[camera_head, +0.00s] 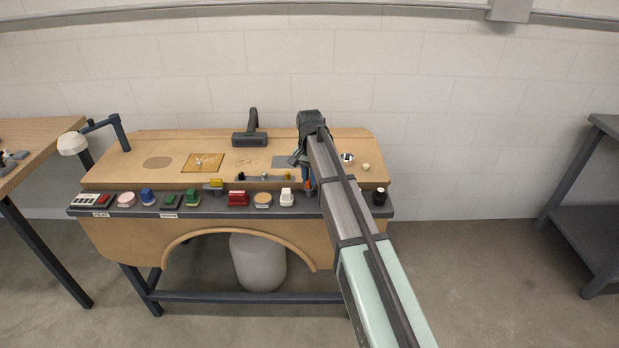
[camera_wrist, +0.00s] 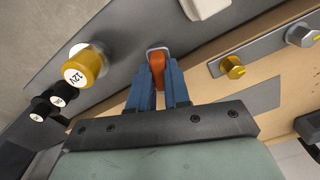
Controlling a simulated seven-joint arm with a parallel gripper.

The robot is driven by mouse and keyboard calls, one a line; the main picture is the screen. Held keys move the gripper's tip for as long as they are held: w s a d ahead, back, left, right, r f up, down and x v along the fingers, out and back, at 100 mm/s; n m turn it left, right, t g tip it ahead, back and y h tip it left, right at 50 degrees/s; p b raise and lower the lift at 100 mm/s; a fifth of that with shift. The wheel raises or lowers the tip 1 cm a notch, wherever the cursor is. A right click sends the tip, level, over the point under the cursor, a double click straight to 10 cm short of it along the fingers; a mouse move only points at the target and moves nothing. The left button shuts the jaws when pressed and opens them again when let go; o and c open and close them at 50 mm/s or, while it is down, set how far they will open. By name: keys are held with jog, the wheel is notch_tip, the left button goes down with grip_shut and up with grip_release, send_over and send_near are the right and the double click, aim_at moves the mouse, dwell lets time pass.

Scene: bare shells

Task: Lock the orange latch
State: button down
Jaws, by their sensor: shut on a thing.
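The orange latch (camera_wrist: 157,62) shows in the wrist view at the top middle, inside a small grey metal bracket on the dark front strip. My gripper (camera_wrist: 157,82) has its two blue fingers on either side of it, shut on it. The fingers hide part of the latch. In the head view my gripper (camera_head: 307,174) is at the front strip of the bench, right of the white switch (camera_head: 287,198). Only a small orange spot of the latch (camera_head: 309,184) shows there, and my arm covers much of that area.
In the wrist view a yellow 12V knob (camera_wrist: 86,66) and black knobs (camera_wrist: 62,95) lie left of the fingers. A smaller yellow knob (camera_wrist: 232,67) sits on a plate to the right. Several coloured controls, including a red one (camera_head: 238,199), line the strip (camera_head: 220,210) leftward.

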jog(key=shift+n, duration=2.2)
jog(key=c, duration=1.1)
grip_release()
jog(key=shift+r, duration=0.1)
notch_tip(320, 180, up, 14)
jog(key=shift+f, duration=0.15)
